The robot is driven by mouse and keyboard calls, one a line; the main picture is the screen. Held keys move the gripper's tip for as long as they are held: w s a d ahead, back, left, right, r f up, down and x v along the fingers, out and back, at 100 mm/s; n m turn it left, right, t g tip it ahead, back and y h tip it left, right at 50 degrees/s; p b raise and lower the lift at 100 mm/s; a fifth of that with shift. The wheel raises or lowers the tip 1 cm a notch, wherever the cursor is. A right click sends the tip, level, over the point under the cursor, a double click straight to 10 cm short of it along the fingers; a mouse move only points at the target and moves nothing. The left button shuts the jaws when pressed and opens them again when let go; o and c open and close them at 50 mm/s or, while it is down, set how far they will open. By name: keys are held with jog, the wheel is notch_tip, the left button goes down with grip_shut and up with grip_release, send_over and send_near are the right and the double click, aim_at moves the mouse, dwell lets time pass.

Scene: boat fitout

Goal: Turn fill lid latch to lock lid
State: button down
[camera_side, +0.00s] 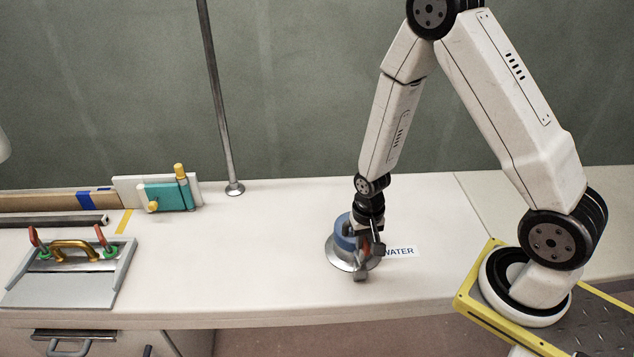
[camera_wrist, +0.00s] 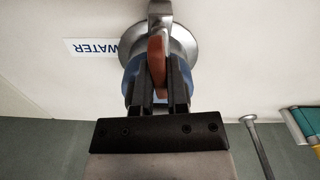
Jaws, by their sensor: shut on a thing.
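The fill lid (camera_side: 343,235) is a blue cap on a round metal flange (camera_side: 340,259) on the white deck. It also shows in the wrist view (camera_wrist: 130,78), partly hidden by my fingers. An orange-red latch (camera_wrist: 156,62) lies across the lid, with a grey metal piece (camera_wrist: 160,12) at its far end. My gripper (camera_wrist: 160,92) points down over the lid, its two black fingers shut on the latch, one on each side. In the side view my gripper (camera_side: 368,240) hides most of the latch.
A WATER label (camera_side: 400,252) lies right of the flange. A thin metal pole (camera_side: 222,110) stands at the back. A teal block with yellow knobs (camera_side: 167,195) and a grey hatch with a brass handle (camera_side: 65,285) are at left. The deck between is clear.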

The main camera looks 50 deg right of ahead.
jog(key=shift+m, duration=0.5)
jog(key=c, duration=0.6)
grip_release()
jog(key=shift+c, duration=0.2)
jog(key=shift+r, duration=0.15)
jog(key=shift+r, duration=3.8)
jog(key=shift+a+r+n, duration=0.2)
jog(key=shift+r+n, duration=0.1)
jog(key=shift+r, duration=0.2)
jog(key=s+a+r+n+t, duration=0.2)
jog(key=s+a+r+n, duration=0.1)
jog(key=r+n, duration=0.4)
jog(key=shift+a+r+t, duration=0.3)
jog(key=shift+a+r, duration=0.05)
jog(key=shift+r, duration=0.2)
